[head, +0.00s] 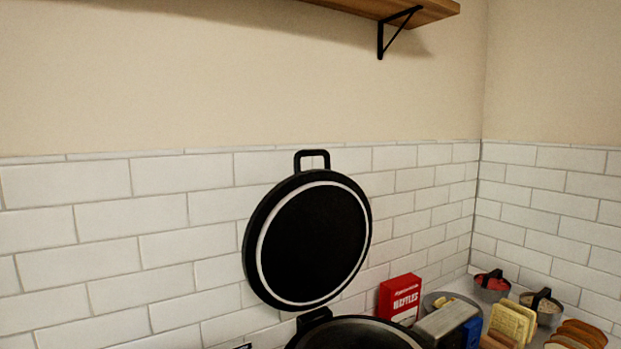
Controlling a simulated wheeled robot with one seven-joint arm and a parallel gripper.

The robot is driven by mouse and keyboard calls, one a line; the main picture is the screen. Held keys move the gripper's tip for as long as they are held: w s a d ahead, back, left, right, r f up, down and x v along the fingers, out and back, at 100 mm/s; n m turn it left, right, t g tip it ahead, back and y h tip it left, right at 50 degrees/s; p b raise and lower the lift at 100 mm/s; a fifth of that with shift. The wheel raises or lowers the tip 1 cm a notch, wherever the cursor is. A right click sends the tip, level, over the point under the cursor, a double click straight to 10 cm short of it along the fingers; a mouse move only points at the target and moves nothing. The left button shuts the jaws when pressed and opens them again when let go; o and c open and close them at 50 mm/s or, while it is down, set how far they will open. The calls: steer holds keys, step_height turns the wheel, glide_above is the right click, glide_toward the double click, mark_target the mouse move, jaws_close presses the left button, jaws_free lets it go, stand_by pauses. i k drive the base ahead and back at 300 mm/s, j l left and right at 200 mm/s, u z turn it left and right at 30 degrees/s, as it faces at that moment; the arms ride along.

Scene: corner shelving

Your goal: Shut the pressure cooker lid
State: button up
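The pressure cooker lid (313,240) stands open and nearly upright in the head view. It is a round black disc with a white ring inside its rim and a loop handle (312,153) at its top. The pressure cooker body (355,332) is below it at the bottom edge. Only its dark rim and a black hinge-like piece (314,318) show; the rest is cut off by the frame. My gripper is not in view.
A red waffles box (400,298), a grey metallic object (445,322), bread slices (512,322) and small pots (491,286) crowd the counter to the right. A wooden shelf (425,10) with a black bracket is above. A white tiled wall (100,235) is behind the lid.

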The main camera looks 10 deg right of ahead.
mark_target(308, 239)
steer(key=j+u, duration=0.55)
steer(key=u, duration=0.15)
steer(key=i+j+u, duration=0.1)
steer(key=j+u, duration=0.25)
steer(key=l, duration=0.1)
